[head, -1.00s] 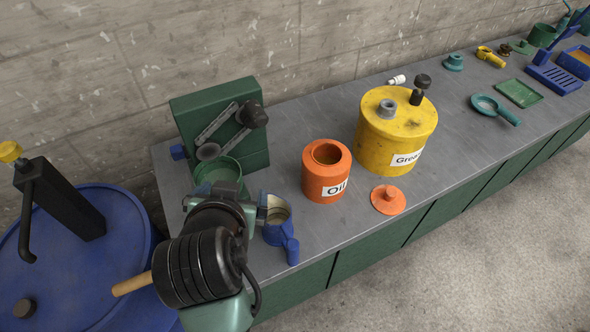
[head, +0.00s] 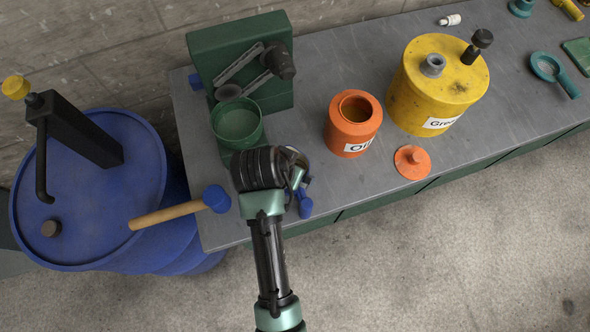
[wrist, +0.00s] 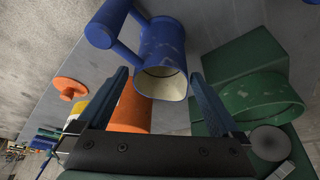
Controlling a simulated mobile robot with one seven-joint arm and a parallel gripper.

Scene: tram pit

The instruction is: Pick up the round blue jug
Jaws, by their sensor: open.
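The round blue jug (wrist: 163,42) shows in the wrist view, its cream-lined mouth toward the camera and its blue handle at the upper left. My gripper (wrist: 160,74) is open, with one finger on each side of the jug's mouth. The jug appears between or just beyond the fingertips; I cannot tell how deep it lies between them. A gap shows beside each finger. In the head view my arm hides most of the jug (head: 304,207), leaving only blue parts near the bench's front edge.
An orange oil can (head: 352,124) and its orange lid (head: 412,162) stand right of the jug. A green container (head: 237,122) and green rack (head: 240,45) stand behind. A mallet (head: 217,198) lies left, near a blue drum (head: 90,235). A yellow grease can (head: 435,90) stands farther right.

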